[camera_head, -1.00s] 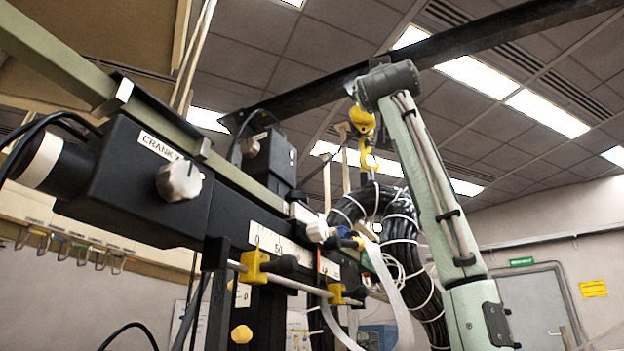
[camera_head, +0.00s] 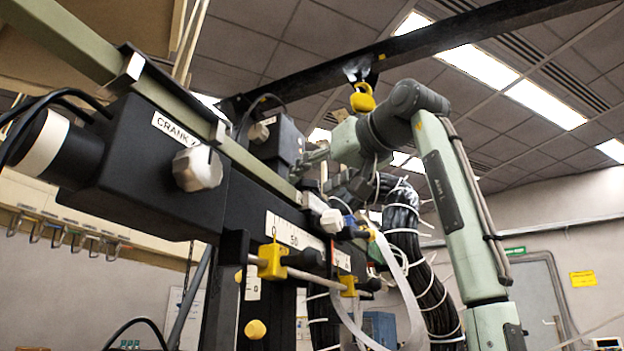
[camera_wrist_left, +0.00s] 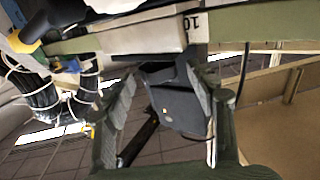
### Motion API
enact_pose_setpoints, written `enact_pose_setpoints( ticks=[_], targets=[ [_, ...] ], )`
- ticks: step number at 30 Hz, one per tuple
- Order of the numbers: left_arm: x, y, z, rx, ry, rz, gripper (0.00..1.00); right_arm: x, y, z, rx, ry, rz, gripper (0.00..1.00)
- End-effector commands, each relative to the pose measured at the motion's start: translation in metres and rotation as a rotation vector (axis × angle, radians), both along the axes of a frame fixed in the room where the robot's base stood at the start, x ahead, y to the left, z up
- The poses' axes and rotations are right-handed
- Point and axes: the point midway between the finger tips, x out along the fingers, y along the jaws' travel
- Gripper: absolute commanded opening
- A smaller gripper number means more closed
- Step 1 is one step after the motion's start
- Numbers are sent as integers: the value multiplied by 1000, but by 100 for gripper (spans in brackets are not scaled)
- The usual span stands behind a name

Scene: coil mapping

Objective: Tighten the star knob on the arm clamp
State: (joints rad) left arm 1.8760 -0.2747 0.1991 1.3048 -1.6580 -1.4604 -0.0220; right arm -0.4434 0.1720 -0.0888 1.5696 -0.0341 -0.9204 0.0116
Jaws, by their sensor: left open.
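My left gripper (camera_head: 312,160) is open beside the black rig, near the far black box (camera_head: 275,143) and the pale rail. In the left wrist view its two fingers (camera_wrist_left: 160,75) are apart, with a beige block (camera_wrist_left: 155,35) beyond their tips and a dark box (camera_wrist_left: 183,105) showing between them. I see no contact. A pale lobed knob (camera_head: 197,168) sits under the CRANK label on the near black housing (camera_head: 130,150). I cannot tell which knob is the arm clamp's. My right gripper is out of view.
A black cable bundle (camera_head: 402,215) hangs below my left wrist. A yellow hook (camera_head: 362,97) hangs from the dark overhead beam (camera_head: 430,45). Yellow clamps (camera_head: 272,262) and a white strap (camera_head: 400,290) are on the rig's lower front.

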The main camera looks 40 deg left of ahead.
Motion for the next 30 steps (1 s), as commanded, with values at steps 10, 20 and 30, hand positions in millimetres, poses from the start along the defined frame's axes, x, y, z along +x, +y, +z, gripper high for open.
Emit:
enact_pose_setpoints(
  ticks=[10, 20, 30],
  targets=[
    [3, 12, 0, 1, 0, -2, 57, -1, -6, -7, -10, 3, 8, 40],
    [3, 12, 0, 1, 0, -2, 26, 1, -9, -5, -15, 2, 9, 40],
    [3, 12, 0, 1, -1, -15, 6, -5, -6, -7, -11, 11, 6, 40]
  ],
)
